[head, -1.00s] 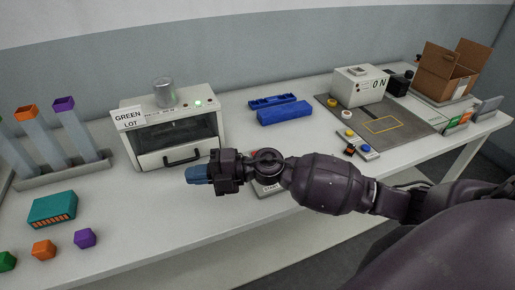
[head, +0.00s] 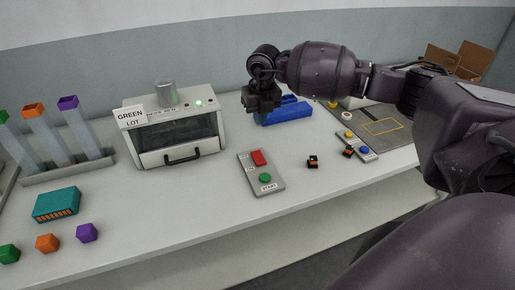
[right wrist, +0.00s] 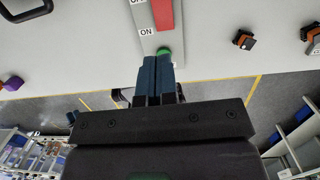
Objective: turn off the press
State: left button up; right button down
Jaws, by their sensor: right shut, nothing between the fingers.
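A grey control plate (head: 275,187) lies on the table with a red switch (head: 259,158) at its far end and a green START button (head: 265,178) nearer. In the right wrist view the red switch (right wrist: 163,14) has OFF and ON labels beside it, and the green button (right wrist: 163,51) shows just past my fingertips. My right gripper (head: 262,104) is shut and empty, raised above the table beyond the plate; its blue fingers (right wrist: 157,80) are together. I cannot tell which machine is the press.
A white machine (head: 178,157) with a handle, a lit green lamp and a GREEN LOT sign stands left of the plate. A blue tray (head: 284,115) lies behind. Small dark-orange connectors (head: 313,162) lie to the right. A teal block (head: 56,204) and coloured pieces are at left.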

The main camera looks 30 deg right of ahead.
aim_at(258, 153)
jog(key=shift+d+r, duration=0.15)
jog(key=shift+d, duration=0.1)
jog(key=f, duration=0.4)
jog(key=w+f, duration=0.1)
jog(key=f, duration=0.8)
jog(key=shift+w+d, duration=0.15)
jog(key=shift+w, duration=0.15)
jog(key=shift+w+f, duration=0.1)
jog(key=shift+f, duration=0.4)
